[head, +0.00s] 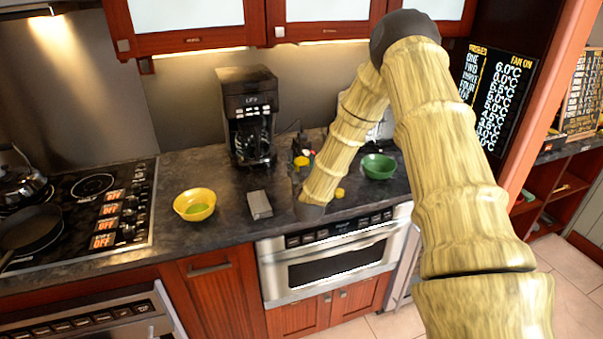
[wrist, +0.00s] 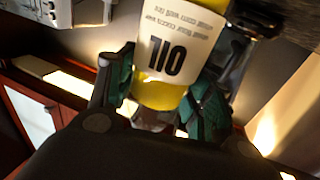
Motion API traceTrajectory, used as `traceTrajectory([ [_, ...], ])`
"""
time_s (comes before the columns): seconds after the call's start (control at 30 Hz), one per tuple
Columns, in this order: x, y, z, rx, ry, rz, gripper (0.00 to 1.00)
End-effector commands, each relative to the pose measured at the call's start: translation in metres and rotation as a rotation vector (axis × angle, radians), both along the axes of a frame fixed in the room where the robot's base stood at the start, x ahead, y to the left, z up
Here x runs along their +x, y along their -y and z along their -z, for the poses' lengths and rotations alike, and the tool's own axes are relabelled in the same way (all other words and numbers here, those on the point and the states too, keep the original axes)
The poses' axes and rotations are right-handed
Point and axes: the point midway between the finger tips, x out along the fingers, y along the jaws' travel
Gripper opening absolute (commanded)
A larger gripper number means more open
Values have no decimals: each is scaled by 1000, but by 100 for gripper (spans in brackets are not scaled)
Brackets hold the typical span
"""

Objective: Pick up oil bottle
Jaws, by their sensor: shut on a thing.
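In the wrist view the oil bottle (wrist: 165,88) has a white label that reads OIL upside down and yellow oil inside. It stands between the two dark green finger pads of my gripper (wrist: 160,92), which is shut on it. The bottle's top and bottom ends are partly cut off or hidden. In the head view my arm reaches down to the counter, and my gripper and the bottle are mostly hidden behind it. I cannot tell there whether the bottle touches the counter.
On the dark counter (head: 225,165) stand a coffee maker (head: 250,115), a yellow bowl (head: 195,204), a green bowl (head: 378,166) and a grey block (head: 259,205). A small yellow item (head: 301,161) lies behind my arm. A microwave drawer (head: 330,260) is below; a stove (head: 75,215) is left.

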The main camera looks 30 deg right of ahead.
Motion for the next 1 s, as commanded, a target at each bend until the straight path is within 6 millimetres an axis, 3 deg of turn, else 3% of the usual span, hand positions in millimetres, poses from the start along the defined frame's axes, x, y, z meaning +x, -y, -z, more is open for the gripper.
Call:
traceTrajectory([
  [0.1,-4,-3,-6,1,0,-2,19],
  [0.7,-118,-58,-18,0,0,-1,19],
  [1.0,-142,-70,-22,-1,0,-1,19],
])
